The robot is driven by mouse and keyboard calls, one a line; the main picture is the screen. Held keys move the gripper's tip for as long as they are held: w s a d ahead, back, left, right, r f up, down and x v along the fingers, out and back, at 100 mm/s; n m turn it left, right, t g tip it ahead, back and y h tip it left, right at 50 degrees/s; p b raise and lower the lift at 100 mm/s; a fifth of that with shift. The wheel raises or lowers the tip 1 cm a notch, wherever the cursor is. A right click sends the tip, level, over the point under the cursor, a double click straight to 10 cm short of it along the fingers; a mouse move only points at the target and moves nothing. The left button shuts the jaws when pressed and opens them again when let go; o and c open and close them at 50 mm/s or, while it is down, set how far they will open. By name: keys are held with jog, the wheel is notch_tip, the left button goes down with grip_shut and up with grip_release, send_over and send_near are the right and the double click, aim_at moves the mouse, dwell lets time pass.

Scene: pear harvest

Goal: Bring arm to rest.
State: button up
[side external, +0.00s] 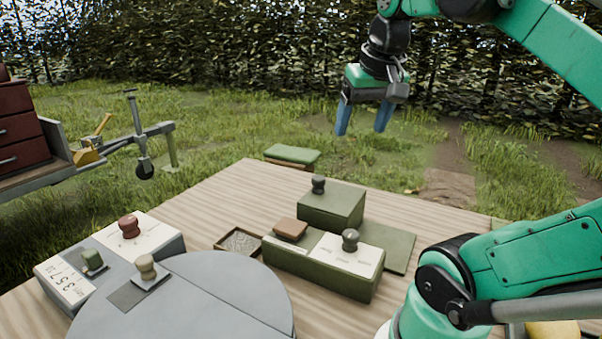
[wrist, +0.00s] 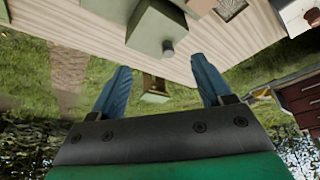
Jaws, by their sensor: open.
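My gripper (side external: 363,118) has two blue fingers and hangs in the air above and beyond the far edge of the wooden table (side external: 225,200). Its fingers are apart with nothing between them. In the wrist view my gripper (wrist: 160,88) also shows its fingers spread, with the table's edge and grass beyond them. My green arm reaches in from the upper right in the side view.
A green box with a dark knob (side external: 331,205) and a longer green box with a white label (side external: 320,268) stand on the table. A round grey plate (side external: 220,300) is at the front. A green-topped stool (side external: 292,154) is behind the table. A trailer with dark red drawers (side external: 18,135) stands left.

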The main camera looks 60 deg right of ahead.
jog(key=w+a+f+n+t+y, duration=0.1)
jog(key=w+a+f+n, duration=0.2)
jog(key=a+f, duration=0.1)
jog(key=w+a+f+n+t+y, duration=0.1)
jog(key=w+a+f+n, duration=0.2)
jog(key=a+f, duration=0.2)
jog(key=w+a+f+n+t+y, duration=0.1)
jog(key=w+a+f+n+t, duration=0.1)
jog(key=a+f, duration=0.3)
jog(key=shift+w+a+n, duration=0.1)
jog(key=shift+w+n, duration=0.4)
jog(key=shift+w, duration=0.3)
